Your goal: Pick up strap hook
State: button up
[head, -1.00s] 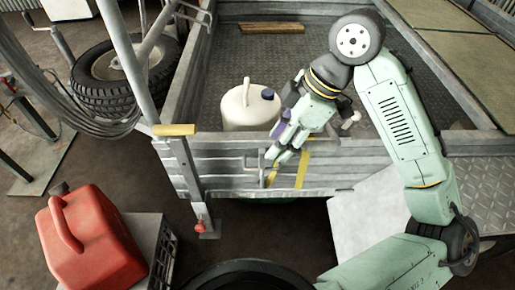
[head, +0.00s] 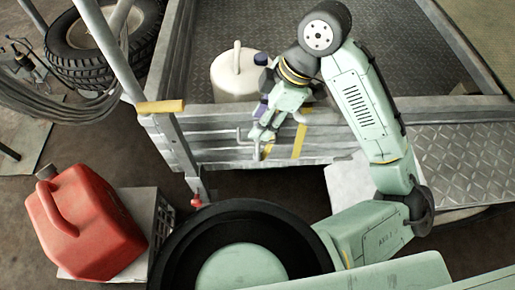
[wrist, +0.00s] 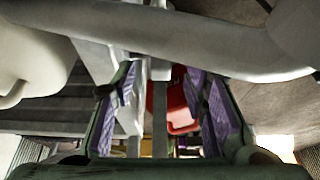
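I cannot pick out the strap hook for certain. In the head view, a small bent grey metal piece (head: 243,137) shows on the trailer's grey tailgate (head: 208,150), just left of my fingertips. Yellow bands (head: 300,141) run down the gate beside it. My gripper (head: 262,130) is at the top of the gate, pointing down and left. In the wrist view my gripper (wrist: 165,108) has its purple-padded fingers apart, with no object clearly held. Grey metal parts show between and beyond them. A thick grey curved bar (wrist: 180,42) crosses the upper wrist view.
A white jug (head: 236,78) stands inside the trailer close behind my gripper. An upright post with a yellow grip (head: 160,107) and tyres (head: 100,45) stand at the upper left.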

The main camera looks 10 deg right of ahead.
aim_at(258, 144)
jog(key=shift+x, duration=1.35)
jog(key=shift+d, duration=0.1)
jog(key=shift+c, duration=0.4)
grip_shut()
